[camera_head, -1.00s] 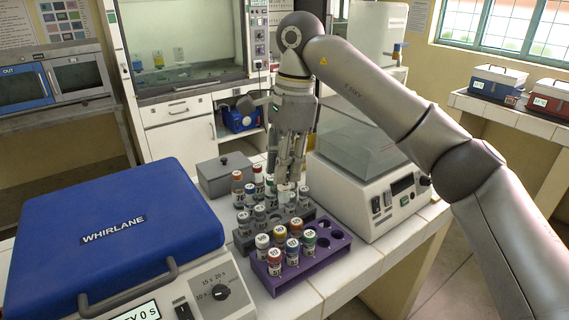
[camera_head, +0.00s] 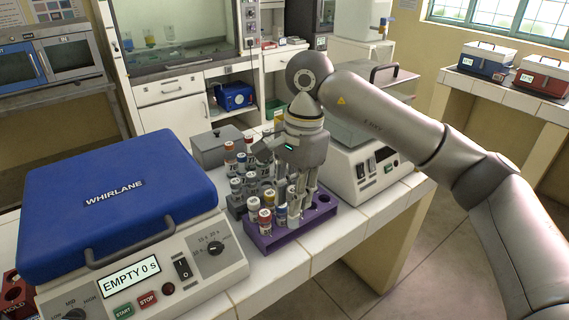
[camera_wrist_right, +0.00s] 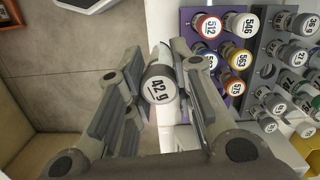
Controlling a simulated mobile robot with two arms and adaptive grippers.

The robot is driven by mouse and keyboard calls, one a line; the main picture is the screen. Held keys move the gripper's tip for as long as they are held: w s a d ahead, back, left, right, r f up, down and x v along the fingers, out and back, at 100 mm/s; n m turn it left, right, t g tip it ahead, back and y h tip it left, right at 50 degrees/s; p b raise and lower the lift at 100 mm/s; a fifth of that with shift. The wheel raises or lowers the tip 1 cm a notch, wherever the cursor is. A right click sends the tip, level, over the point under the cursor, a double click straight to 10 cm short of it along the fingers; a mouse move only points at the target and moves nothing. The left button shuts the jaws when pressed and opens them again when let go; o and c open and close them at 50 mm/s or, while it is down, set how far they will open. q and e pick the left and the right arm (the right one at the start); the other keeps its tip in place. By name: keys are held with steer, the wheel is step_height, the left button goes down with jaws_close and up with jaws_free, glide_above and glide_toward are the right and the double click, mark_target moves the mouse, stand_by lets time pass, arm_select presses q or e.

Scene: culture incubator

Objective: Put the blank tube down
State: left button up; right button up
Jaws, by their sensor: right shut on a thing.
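My right gripper (camera_head: 303,192) points down over the right part of the purple rack (camera_head: 282,238). My left gripper is not in view.
The blue-lidded Whirlane machine (camera_head: 120,200), reading "EMPTY 0 s", stands at left. A grey box (camera_head: 217,147) sits behind the racks.

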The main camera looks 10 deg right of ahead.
steer(key=s+d+f+n, duration=0.2)
steer(key=s+f+n, duration=0.2)
steer(key=f, duration=0.5)
steer(key=s+d+f+n, duration=0.1)
steer(key=s+f+n, duration=0.3)
steer(key=s+f, duration=0.3)
steer(key=s+d+f+n+h, duration=0.1)
steer(key=s+f+n, duration=0.3)
steer(key=f, duration=0.7)
steer(key=shift+s+d+f+g, duration=0.2)
steer(key=shift+s+d+g, duration=0.2)
steer(key=shift+s+d, duration=0.55)
steer(key=shift+s+a, duration=0.15)
